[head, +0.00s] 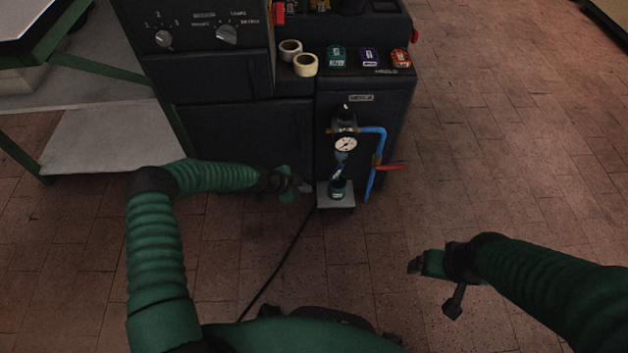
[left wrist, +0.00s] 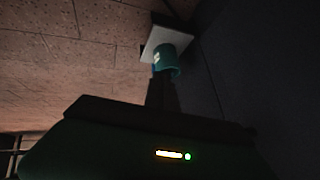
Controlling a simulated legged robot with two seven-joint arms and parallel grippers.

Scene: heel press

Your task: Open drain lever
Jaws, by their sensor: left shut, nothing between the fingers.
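A red lever (head: 390,168) sticks out to the right, roughly level, from the blue pipe (head: 371,160) on the front of the dark machine. Left of the pipe are a round white gauge (head: 346,145) and a small green cup-like part (head: 338,189) above a grey plate (head: 336,203). My left gripper (head: 306,188) is shut and empty, just left of the plate. The left wrist view shows its fingers (left wrist: 162,93) pointing toward the teal cup (left wrist: 166,61) and plate (left wrist: 168,40); contact cannot be told. My right gripper (head: 425,265) is low at the right, away from the machine; its opening is unclear.
The dark machine cabinet (head: 240,130) stands behind my left arm. Tape rolls (head: 304,65) and several small coloured boxes (head: 369,57) lie on top. A black cable (head: 277,265) runs along the tiled floor. The floor right of the machine is clear.

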